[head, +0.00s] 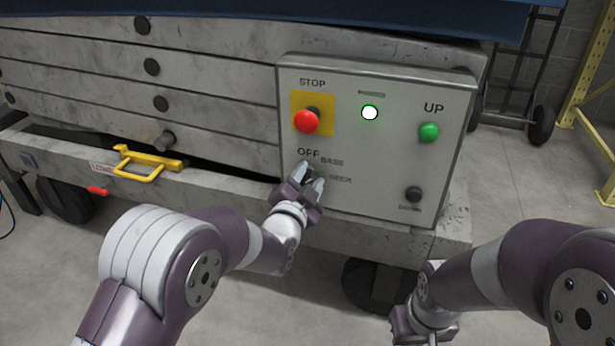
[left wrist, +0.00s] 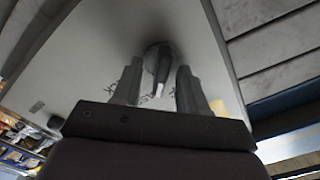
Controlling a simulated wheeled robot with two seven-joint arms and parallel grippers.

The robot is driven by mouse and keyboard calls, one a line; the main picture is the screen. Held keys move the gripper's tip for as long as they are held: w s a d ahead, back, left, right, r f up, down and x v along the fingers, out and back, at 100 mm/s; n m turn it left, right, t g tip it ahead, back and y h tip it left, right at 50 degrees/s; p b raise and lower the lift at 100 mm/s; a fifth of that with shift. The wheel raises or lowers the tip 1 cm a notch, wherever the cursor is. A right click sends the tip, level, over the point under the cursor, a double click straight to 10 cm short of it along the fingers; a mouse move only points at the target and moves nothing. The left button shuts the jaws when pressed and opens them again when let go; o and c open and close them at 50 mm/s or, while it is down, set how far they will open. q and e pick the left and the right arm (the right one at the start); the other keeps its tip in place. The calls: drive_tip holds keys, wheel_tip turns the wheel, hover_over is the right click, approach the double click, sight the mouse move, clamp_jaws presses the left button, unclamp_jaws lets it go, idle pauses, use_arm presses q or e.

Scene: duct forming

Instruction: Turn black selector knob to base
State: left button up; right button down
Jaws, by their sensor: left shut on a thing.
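The grey control panel (head: 365,190) carries the labels OFF, BASE and DECK around the selector. My left gripper (head: 313,174) is at the selector and hides most of the black selector knob in the head view. In the left wrist view the dark knob (left wrist: 158,62) shows between the two fingers of my left gripper (left wrist: 157,80), which is shut on it. A white mark shows on the knob's bar. Which label it points to cannot be told. My right gripper (head: 425,327) is low at the right, away from the panel, and its fingers are not clear.
The red STOP button (head: 306,121) on its yellow plate sits just above the selector. A yellow handle (head: 140,172) sticks out at the left.

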use_arm(q)
drive_tip(key=shift+f, duration=0.1)
idle(0.4)
drive_tip(key=o, duration=1)
drive_tip(key=shift+o, duration=0.2)
drive_tip(key=shift+s, duration=0.1)
drive_tip(key=p+v, duration=0.5)
drive_tip(key=v, duration=0.7)
drive_tip(key=shift+s, duration=0.3)
drive_tip(key=shift+a, duration=0.1)
